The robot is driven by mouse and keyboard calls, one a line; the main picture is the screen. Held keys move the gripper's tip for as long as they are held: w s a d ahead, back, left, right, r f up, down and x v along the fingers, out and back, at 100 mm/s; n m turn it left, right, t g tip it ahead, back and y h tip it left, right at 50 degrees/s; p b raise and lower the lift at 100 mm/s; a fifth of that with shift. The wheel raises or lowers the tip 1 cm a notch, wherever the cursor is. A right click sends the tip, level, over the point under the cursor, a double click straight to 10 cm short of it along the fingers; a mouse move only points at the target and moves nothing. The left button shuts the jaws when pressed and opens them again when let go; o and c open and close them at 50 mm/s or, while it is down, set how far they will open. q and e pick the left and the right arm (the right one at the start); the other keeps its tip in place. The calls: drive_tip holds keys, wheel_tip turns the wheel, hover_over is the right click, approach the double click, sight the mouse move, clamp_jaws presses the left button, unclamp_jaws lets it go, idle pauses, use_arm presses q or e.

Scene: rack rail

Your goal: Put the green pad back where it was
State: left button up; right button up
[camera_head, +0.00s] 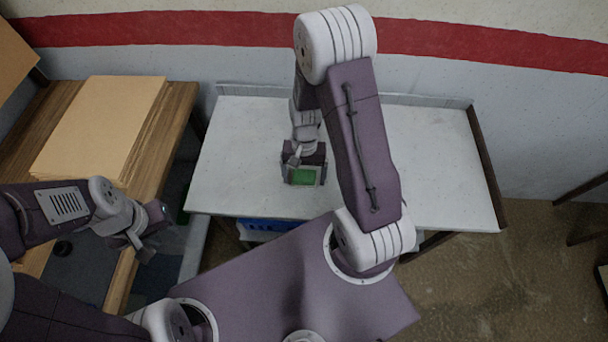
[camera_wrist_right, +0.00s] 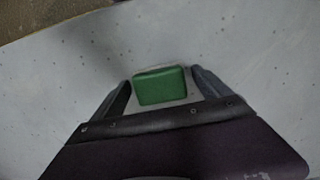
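The green pad (camera_head: 303,176) lies on the white table (camera_head: 240,130), near its front middle. My right gripper (camera_head: 304,181) is over it, pointing down. In the right wrist view, the pad (camera_wrist_right: 160,85) is between the two fingers of my right gripper (camera_wrist_right: 165,85), with a small gap on each side. That gripper is open, and no grip on the pad shows. My left gripper (camera_head: 154,233) is open and empty, low beside the wooden table, away from the pad. The pad's original place cannot be told from these frames.
A wooden table (camera_head: 178,100) with a tan board (camera_head: 100,125) stands at the left. A blue item (camera_head: 266,226) shows under the white table's front edge. A bit of green (camera_head: 183,207) shows beside my left gripper. The white table is otherwise clear, with a wall behind.

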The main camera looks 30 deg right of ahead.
sight(304, 170)
drive_tip(key=shift+r, duration=0.35)
wheel_tip(304, 170, up, 12)
drive_tip(key=w+d+p, duration=0.1)
drive_tip(key=w+p, duration=0.1)
drive_tip(key=s+a+n+t, duration=0.2)
drive_tip(key=s+a+n, duration=0.1)
drive_tip(key=s+n, duration=0.3)
drive_tip(key=shift+r+t+h, duration=0.3)
drive_tip(key=shift+t, duration=0.1)
drive_tip(key=shift+s+a, duration=0.1)
idle(0.7)
